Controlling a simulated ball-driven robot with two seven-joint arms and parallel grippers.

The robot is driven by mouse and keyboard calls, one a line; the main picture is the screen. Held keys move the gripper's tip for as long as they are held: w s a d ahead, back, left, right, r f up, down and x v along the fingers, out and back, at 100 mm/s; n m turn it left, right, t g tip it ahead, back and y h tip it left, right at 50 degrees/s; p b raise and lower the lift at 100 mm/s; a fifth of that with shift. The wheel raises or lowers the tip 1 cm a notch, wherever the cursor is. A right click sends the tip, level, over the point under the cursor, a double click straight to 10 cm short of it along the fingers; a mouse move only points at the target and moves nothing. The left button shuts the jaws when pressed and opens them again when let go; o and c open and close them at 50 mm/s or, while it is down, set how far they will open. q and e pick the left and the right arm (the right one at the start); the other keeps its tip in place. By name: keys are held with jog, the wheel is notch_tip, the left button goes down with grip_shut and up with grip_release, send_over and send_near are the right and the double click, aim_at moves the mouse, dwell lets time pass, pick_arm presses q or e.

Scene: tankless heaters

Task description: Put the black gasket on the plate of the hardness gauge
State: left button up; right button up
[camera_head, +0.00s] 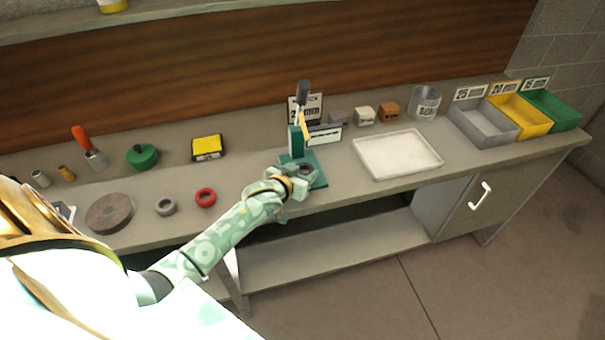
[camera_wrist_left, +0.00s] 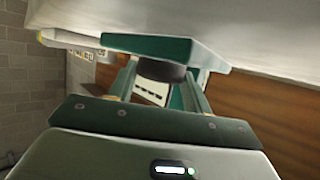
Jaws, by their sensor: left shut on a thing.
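The hardness gauge (camera_head: 297,140) is a green stand with a black-topped lever, at the back middle of the bench. Its green plate (camera_head: 319,179) juts toward me, and also shows in the left wrist view (camera_wrist_left: 150,43), where the scene is upside down. My left gripper (camera_head: 303,175) is over the plate, shut on the black gasket (camera_head: 306,169). In the left wrist view the gasket (camera_wrist_left: 160,70) sits between the two fingers, right against or very close to the plate; I cannot tell if it touches. My right gripper is not in view.
A red ring (camera_head: 205,197), a grey ring (camera_head: 165,207) and a brown disc (camera_head: 110,213) lie left of my arm. A white tray (camera_head: 397,153) is right of the gauge. Grey (camera_head: 483,131), yellow (camera_head: 545,126) and green (camera_head: 569,118) bins stand at the right end.

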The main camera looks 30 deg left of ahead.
pick_arm(q)
jog(key=shift+r, duration=0.1)
jog(key=o, duration=1)
jog(key=shift+c, duration=0.2)
jog(key=shift+s+r, duration=0.2)
jog(key=shift+s, duration=0.15)
jog(key=p+v, duration=0.3)
jog(key=v, duration=0.7)
jog(key=shift+s+p, duration=0.15)
jog(key=shift+p, duration=0.15)
jog(key=shift+s+r, duration=0.15)
jog(key=shift+s, duration=0.3)
